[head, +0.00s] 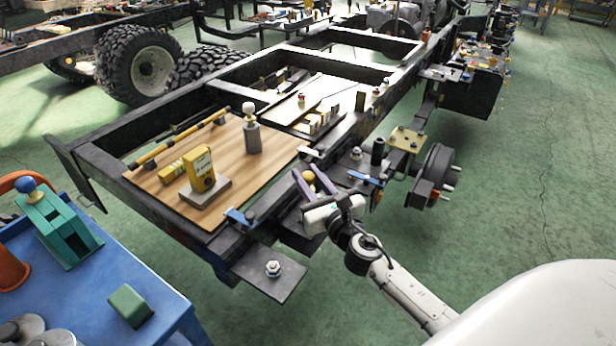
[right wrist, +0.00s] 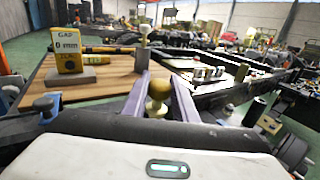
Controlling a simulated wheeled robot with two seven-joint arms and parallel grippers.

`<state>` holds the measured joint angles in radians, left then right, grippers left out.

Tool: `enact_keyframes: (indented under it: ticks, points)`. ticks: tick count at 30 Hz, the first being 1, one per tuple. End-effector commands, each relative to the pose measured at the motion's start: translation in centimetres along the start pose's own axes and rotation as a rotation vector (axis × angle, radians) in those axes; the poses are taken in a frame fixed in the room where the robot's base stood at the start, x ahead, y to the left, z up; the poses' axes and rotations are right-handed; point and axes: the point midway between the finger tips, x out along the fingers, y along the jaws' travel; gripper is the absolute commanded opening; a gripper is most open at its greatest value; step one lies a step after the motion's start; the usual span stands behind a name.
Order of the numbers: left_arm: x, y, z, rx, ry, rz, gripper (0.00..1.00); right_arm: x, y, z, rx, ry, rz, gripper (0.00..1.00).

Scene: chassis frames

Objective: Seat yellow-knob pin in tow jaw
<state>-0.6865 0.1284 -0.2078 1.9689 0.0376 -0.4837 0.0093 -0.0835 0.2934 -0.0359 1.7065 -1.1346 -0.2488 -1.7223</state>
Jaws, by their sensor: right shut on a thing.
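The yellow-knob pin shows its round yellow knob (head: 309,177) between the two purple fingers of my right gripper (head: 310,175). It also shows in the right wrist view as a dull yellow ball (right wrist: 158,88) on a short neck, with the fingers on either side. My right gripper is shut on it beside the near end of the black chassis frame (head: 170,212). The pin's shaft is hidden below the knob. I cannot make out the tow jaw for certain; the gripper and hand cover part of the dark brackets there. My left gripper is not in view.
A wooden board (head: 225,150) on the frame holds a yellow gauge (head: 200,170) and a white-knob pin in a grey block (head: 253,138). A blue cart (head: 90,290) with a green stand (head: 58,228) is at the left. The green floor at right is open.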

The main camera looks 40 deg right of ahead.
Motion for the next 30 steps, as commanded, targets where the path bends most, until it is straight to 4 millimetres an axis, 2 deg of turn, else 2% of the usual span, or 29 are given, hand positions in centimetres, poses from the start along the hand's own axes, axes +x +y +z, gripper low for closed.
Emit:
enact_keyframes:
  ticks: [30]
  points:
    - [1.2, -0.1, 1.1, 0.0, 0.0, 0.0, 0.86, 0.0, 0.0, -1.6, -0.001, -0.002, 0.0, 0.03]
